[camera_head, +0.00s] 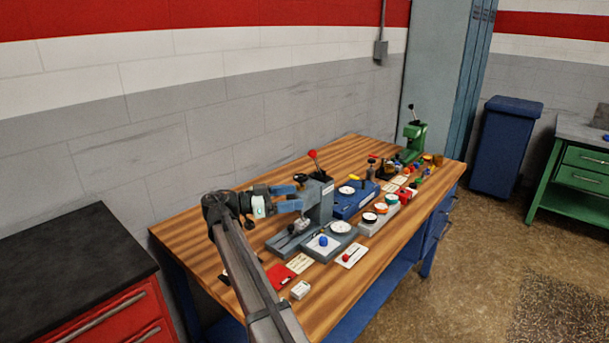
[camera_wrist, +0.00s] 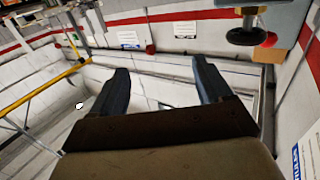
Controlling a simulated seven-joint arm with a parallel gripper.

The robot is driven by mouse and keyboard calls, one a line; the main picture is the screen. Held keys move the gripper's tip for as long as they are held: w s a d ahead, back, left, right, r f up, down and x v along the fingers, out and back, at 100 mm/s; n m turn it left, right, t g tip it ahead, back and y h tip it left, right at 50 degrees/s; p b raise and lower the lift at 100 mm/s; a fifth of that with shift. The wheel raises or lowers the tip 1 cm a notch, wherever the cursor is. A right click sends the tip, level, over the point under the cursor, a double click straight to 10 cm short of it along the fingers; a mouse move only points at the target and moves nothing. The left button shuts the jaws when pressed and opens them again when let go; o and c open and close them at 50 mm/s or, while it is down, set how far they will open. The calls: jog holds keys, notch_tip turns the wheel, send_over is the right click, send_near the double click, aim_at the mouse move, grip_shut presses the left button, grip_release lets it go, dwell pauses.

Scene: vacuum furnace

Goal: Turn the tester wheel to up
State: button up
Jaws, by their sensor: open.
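The grey tester (camera_head: 319,203) stands on the wooden bench. A small black wheel-like part (camera_head: 300,178) sits at its upper left, and a red-balled lever (camera_head: 312,154) rises from its top. My gripper (camera_head: 297,198) is open, its two blue fingers pointing right toward the tester's column, just below the black part. In the wrist view the gap between the fingers of my gripper (camera_wrist: 161,66) is empty. A dark round wheel-like part (camera_wrist: 242,36) with a red ball (camera_wrist: 268,39) beside it shows at upper right, outside the fingers. I cannot tell the wheel's setting.
A blue device (camera_head: 352,204) with a dial stands right of the tester; small boxes and cards lie in front. A green press (camera_head: 414,141) stands at the bench's far end. A grey wall (camera_head: 160,150) runs behind. The bench's front left wood is partly bare.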

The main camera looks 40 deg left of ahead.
jog(key=d+n+t+y, duration=0.1)
jog(key=d+y, duration=0.1)
jog(key=n+t+y, duration=0.2)
jog(key=n+y, duration=0.5)
jog(key=y, duration=0.2)
send_near(305, 174)
jog(key=w, duration=0.7)
jog(key=w+a, duration=0.1)
jog(key=w, duration=0.2)
jog(key=shift+w+a+f, duration=0.1)
jog(key=shift+w, duration=0.15)
jog(key=shift+c, duration=0.3)
jog(key=shift+m, duration=0.3)
jog(key=c, duration=0.9)
